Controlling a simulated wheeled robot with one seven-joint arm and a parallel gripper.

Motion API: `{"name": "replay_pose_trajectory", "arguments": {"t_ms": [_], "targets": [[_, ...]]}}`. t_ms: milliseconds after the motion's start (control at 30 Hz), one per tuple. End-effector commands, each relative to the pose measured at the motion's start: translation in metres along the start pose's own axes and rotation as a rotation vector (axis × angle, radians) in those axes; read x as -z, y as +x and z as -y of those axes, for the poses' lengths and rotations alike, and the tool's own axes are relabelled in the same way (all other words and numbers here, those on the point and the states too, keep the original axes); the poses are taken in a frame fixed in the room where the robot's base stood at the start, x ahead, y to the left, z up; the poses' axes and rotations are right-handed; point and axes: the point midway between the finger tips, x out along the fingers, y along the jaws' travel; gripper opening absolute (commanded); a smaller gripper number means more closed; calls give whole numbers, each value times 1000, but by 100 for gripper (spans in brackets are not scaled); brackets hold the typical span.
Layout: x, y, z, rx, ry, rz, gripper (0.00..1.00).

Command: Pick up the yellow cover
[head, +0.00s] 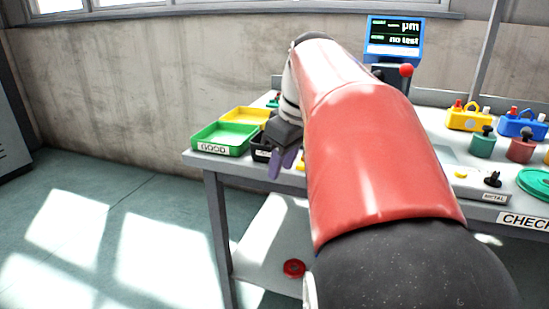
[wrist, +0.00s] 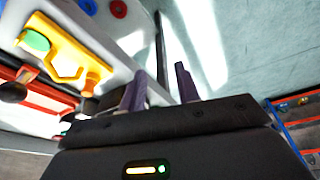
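A yellow piece (head: 468,118) with red and light knobs stands on the right part of the bench; I cannot tell whether it is the yellow cover. The wrist view shows a yellow piece (wrist: 66,56) with an angular opening and a green round part at one end, off to the left of my fingers. I cannot tell if it is the same piece. My gripper (head: 283,163) is left of my arm, by the trays at the bench's left end. Its two purple fingers (wrist: 160,86) are apart with nothing between them. My arm hides the middle of the bench.
A green tray marked GOOD (head: 223,138), a yellow tray (head: 246,115) and a partly hidden black tray (head: 261,153) stand at the bench's left end. Blue (head: 522,126), dark green (head: 482,145) and dull red (head: 521,148) parts stand right. A red ring (head: 293,268) lies low, under the bench. The left floor is clear.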

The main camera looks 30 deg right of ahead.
Motion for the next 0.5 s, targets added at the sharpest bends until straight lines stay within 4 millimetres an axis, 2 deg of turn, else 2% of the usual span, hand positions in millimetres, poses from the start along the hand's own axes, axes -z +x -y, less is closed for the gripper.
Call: {"name": "replay_pose_trajectory", "arguments": {"t_ms": [33, 100, 200, 333, 500], "targets": [[-1, -12, -33, 27, -30, -8, 32], [-6, -27, -65, 61, -96, -28, 32], [-18, -44, -100, 97, -178, -61, 32], [-32, -57, -126, 118, -250, -96, 32], [-37, -51, -133, 127, -280, -110, 32]]}}
